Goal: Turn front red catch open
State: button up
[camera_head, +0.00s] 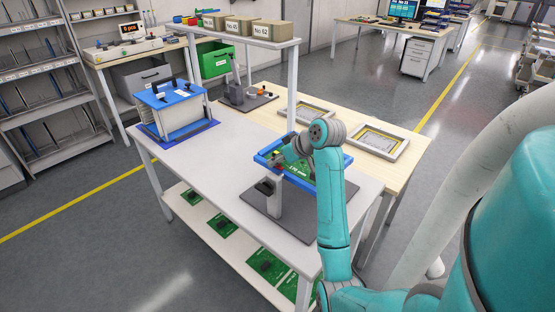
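A blue frame (335,185) holds a green board (300,170) on a grey stand (277,200) at the near end of the white bench. My gripper (281,160) reaches down from the right over the left part of the frame. Its fingers are small and dark here, and I cannot tell whether they are open or shut, or touching anything. A tiny reddish spot shows by the fingertips. It is too small for me to tell whether it is the front red catch or how it is turned. My gripper and wrist hide part of the frame.
The stand is on a dark mat (256,215). Two framed panels (380,140) lie on the wooden table behind. A blue-topped box (170,105) stands at the bench's far left. Boxes sit on a raised shelf (240,38). The white bench top (215,160) is clear in the middle.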

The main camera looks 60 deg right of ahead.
jog(key=v, duration=0.7)
jog(key=shift+s+r, duration=0.15)
jog(key=shift+s, duration=0.1)
dwell(0.4)
